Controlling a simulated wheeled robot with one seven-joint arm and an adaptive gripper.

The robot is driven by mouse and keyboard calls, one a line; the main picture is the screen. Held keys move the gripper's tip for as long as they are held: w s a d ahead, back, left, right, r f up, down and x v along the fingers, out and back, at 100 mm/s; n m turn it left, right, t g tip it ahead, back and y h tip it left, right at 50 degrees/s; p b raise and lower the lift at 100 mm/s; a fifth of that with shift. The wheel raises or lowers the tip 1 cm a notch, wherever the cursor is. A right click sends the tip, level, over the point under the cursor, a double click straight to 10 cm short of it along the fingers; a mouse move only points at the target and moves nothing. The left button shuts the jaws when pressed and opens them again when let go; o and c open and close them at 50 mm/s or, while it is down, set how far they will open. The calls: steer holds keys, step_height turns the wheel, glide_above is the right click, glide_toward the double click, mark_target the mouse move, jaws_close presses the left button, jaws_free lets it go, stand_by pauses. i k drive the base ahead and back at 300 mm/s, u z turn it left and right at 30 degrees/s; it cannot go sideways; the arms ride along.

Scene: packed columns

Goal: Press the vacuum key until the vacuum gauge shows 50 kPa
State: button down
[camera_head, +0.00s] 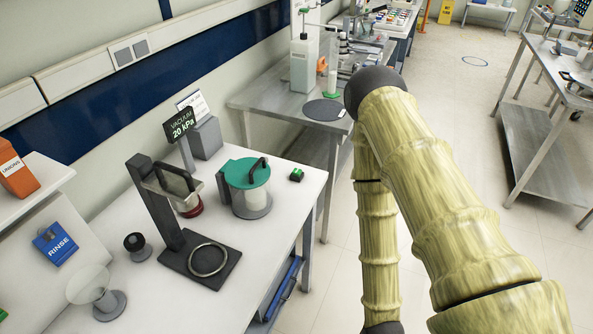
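The vacuum gauge (181,125) is a dark sign on a post at the back of the white bench, and it reads "VACUUM 20 kPa". A small dark box with a green top (297,174) lies near the bench's right edge; it may be the vacuum key, but no label on it is readable. My arm fills the right side, bending at a dark joint and running down to the bottom edge. My gripper is not in view. No part of my arm touches the green-topped box.
A clear vessel with a teal lid (245,172) stands left of the green-topped box. A black stand with a ring (207,259), a funnel (88,284) and a blue RINSE box (54,244) are further left. A metal table (262,98) stands behind. Floor between tables is open.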

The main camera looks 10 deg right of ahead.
mark_target(296, 172)
steer(key=k, duration=0.65)
steer(key=i, duration=1.15)
steer(key=z, duration=0.75)
